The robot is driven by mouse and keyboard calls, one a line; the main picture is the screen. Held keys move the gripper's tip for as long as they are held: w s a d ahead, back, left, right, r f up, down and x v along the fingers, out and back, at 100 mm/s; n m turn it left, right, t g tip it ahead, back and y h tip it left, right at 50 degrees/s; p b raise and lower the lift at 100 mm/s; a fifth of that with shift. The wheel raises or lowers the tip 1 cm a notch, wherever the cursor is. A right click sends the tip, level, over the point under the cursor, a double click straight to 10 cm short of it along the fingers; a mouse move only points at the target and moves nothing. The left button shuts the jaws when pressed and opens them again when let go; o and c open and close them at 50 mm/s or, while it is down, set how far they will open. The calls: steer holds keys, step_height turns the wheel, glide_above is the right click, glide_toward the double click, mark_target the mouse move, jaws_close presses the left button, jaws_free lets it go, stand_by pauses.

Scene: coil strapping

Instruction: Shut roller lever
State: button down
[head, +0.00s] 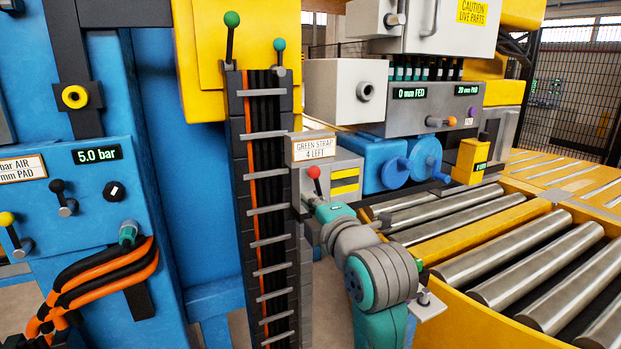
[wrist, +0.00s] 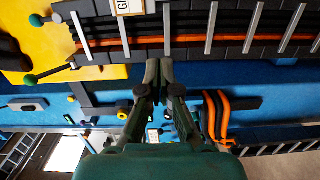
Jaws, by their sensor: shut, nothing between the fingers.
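No lever carries a readable "roller" label, so I cannot tell for certain which is the roller lever. A red-knobbed lever (head: 315,180) stands up from the grey box beside the rollers, close to my wrist. Two blue feed wheels (head: 425,158) sit on the blue housing behind it. A small yellow box (head: 470,160) with a dark upright piece on top stands right of the wheels. My gripper (wrist: 159,72) is shut and empty in the wrist view, pointing at the dark cable channel. In the head view my own arm hides its fingers.
Green-knobbed levers (head: 231,20) top the cable channel (head: 268,200). Black-knobbed (head: 57,187) and yellow-knobbed (head: 7,219) levers are on the blue panel at left. The "GREEN STRAP 4 LEFT" sign (head: 314,147) is above the red lever. Steel conveyor rollers (head: 490,250) fill the right.

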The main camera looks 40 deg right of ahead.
mark_target(317, 186)
steer(key=shift+n, duration=0.4)
steer(key=w+d, duration=0.2)
steer(key=w, duration=0.1)
steer(key=w+d, duration=0.2)
steer(key=w, duration=0.1)
steer(key=w+d, duration=0.3)
steer(key=shift+r, duration=0.1)
steer(key=shift+d, duration=0.1)
